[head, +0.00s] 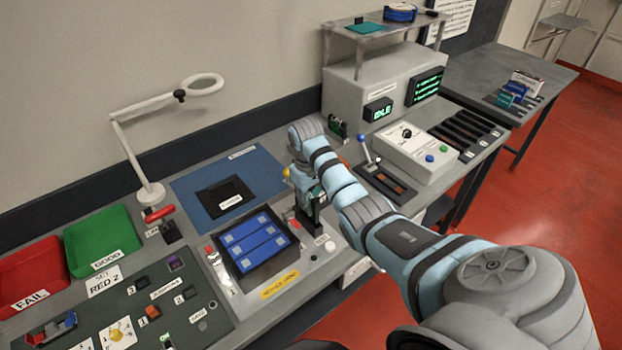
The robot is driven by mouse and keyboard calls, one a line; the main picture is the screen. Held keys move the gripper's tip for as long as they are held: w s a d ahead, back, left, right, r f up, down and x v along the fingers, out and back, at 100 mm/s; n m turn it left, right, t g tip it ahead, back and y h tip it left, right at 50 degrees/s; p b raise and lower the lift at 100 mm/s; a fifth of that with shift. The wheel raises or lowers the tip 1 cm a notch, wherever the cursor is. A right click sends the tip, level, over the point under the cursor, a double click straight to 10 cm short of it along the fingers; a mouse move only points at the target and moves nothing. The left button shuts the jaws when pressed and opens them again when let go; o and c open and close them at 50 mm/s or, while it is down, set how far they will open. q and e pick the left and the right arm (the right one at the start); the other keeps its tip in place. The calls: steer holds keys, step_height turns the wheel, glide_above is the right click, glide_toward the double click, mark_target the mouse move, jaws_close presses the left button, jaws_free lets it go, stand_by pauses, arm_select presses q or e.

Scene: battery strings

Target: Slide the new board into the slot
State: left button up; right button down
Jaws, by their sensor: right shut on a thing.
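My right gripper (309,208) points down just right of the black tray with blue blocks. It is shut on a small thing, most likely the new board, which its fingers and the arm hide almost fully. I cannot make out the slot by the gripper or whether the held thing touches it. A small green part (339,127) shows at the foot of the grey cabinet (345,95), behind my right wrist; I cannot tell what it is. My left gripper is not in view.
The black tray (262,266) is close left of my gripper. A yellow knob (286,173) and a blue-knobbed lever (362,139) stand nearby. A blue mat (191,190), a lamp (150,192), and green (130,232) and red (53,246) bins lie left. A control box (414,155) stands right.

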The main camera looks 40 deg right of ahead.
steer(key=shift+f+b, duration=0.95)
steer(key=shift+f, duration=0.8)
steer(key=c, duration=1)
jaws_free()
